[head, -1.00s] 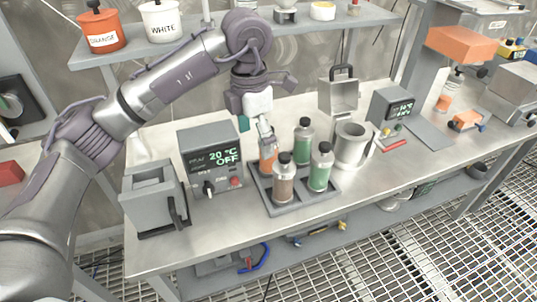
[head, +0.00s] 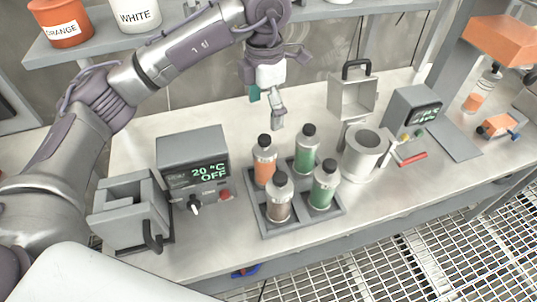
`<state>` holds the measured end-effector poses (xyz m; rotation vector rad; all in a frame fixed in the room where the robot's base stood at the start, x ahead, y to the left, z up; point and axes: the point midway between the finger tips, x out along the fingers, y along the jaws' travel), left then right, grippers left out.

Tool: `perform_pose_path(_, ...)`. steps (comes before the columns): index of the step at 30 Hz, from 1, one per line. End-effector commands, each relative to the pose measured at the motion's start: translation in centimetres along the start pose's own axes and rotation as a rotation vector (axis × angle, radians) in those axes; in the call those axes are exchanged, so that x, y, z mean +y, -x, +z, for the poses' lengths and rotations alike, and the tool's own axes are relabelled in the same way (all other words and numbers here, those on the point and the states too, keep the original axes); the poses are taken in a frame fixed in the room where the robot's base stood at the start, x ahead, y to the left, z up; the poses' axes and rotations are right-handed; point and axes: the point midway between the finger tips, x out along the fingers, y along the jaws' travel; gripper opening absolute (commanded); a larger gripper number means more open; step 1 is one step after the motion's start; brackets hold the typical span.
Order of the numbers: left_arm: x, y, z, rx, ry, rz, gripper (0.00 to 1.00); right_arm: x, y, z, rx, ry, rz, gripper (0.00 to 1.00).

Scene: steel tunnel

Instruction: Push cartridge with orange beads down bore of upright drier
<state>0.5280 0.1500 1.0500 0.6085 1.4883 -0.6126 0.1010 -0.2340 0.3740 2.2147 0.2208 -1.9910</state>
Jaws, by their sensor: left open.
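The cartridge with orange beads (head: 264,168) stands upright, black cap up, in the back left place of a grey tray (head: 265,230). My left gripper (head: 277,122) is open and empty, in the air just above and right of that cap in the head view, apart from it. A grey metal cylinder with an open round bore (head: 366,150) stands upright right of the tray; it looks like the drier. Its bore shows no cartridge at the mouth; its depth is hidden. My right gripper is not in view.
Two green cartridges (head: 306,150) (head: 323,185) and a brown one (head: 279,198) share the tray. A control box reading 20 °C OFF (head: 193,165) and a grey block fixture (head: 130,210) stand left. A lever with a red grip (head: 412,159) sits beside the cylinder.

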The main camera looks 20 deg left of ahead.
Motion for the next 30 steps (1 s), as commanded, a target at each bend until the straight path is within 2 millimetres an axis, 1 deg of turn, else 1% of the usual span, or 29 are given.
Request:
perform_pose_path(1, 0.0, -1.0, -0.1, 0.004, 0.000, -0.002, 0.90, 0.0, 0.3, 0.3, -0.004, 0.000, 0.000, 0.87)
perform_pose_path(6, 0.0, -4.4, -0.2, 0.005, 0.000, -0.002, 0.90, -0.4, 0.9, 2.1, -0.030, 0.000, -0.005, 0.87)
perform_pose_path(9, 0.0, -5.8, -0.1, 0.003, 0.001, -0.002, 0.90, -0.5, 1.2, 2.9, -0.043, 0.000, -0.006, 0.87)
perform_pose_path(12, 0.0, -6.6, -0.1, 0.001, 0.000, -0.001, 0.90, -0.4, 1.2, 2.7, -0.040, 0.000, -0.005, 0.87)
perform_pose_path(16, -0.1, -7.5, -0.2, 0.003, 0.000, -0.001, 0.90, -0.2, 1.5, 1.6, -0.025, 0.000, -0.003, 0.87)
perform_pose_path(20, -0.4, -9.2, -0.4, 0.004, 0.000, -0.003, 0.90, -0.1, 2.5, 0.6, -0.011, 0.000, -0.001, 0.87)
perform_pose_path(24, -0.4, -11.3, -0.4, 0.003, 0.000, -0.002, 0.90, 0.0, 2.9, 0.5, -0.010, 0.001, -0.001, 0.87)
perform_pose_path(27, -0.4, -11.9, -0.4, 0.001, -0.001, 0.001, 0.90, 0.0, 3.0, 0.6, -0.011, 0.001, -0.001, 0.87)
perform_pose_path(30, -0.3, -12.1, -0.4, 0.000, -0.001, 0.001, 0.90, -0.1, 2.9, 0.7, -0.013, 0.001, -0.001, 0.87)
